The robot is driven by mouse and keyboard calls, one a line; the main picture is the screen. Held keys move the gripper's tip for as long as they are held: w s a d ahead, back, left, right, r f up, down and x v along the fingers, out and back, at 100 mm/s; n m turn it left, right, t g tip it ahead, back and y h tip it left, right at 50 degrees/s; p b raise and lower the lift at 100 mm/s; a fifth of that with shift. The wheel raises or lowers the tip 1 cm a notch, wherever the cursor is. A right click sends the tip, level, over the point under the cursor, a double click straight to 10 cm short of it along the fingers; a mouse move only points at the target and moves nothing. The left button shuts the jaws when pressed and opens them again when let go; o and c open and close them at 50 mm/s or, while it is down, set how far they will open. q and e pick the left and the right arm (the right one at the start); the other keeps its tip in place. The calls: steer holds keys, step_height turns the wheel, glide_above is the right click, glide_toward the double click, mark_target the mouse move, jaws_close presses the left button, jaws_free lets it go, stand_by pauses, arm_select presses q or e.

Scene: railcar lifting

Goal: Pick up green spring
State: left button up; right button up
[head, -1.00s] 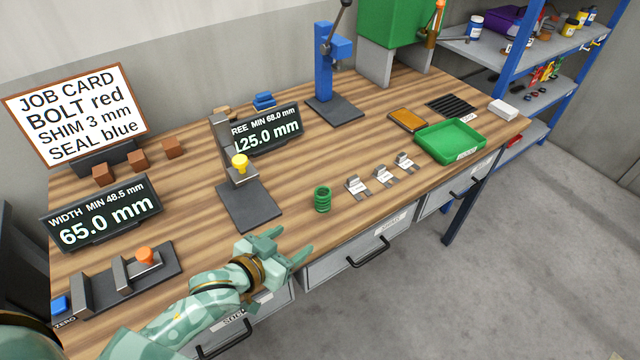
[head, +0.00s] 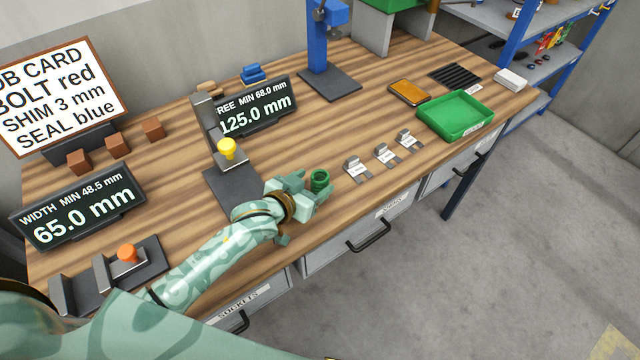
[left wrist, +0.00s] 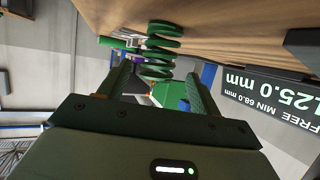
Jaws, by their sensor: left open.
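The green spring (head: 320,181) stands upright on the wooden bench near its front edge. My left gripper (head: 309,186) is open beside the spring, with its fingers pointing right and reaching up to it. In the left wrist view the spring (left wrist: 160,52) shows just beyond and between the two finger ends. I cannot tell whether either finger touches the spring. My right gripper is not in view.
Several small metal shims (head: 386,155) lie right of the spring. A green tray (head: 455,127) sits farther right. A stand with a yellow knob (head: 227,150) and the free-length display (head: 256,108) are behind and left. Drawers (head: 355,240) lie below the bench edge.

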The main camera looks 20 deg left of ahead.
mark_target(324, 174)
arm_select(q)
steer(key=x, duration=0.1)
steer(key=b+x, duration=0.1)
steer(key=x, duration=0.3)
steer(key=shift+w+d+r, duration=0.15)
steer(key=shift+d+r, duration=0.05)
steer(key=shift+r, duration=0.1)
steer(key=c, duration=1.2)
steer(key=shift+c, duration=0.2)
steer(key=shift+r, duration=0.1)
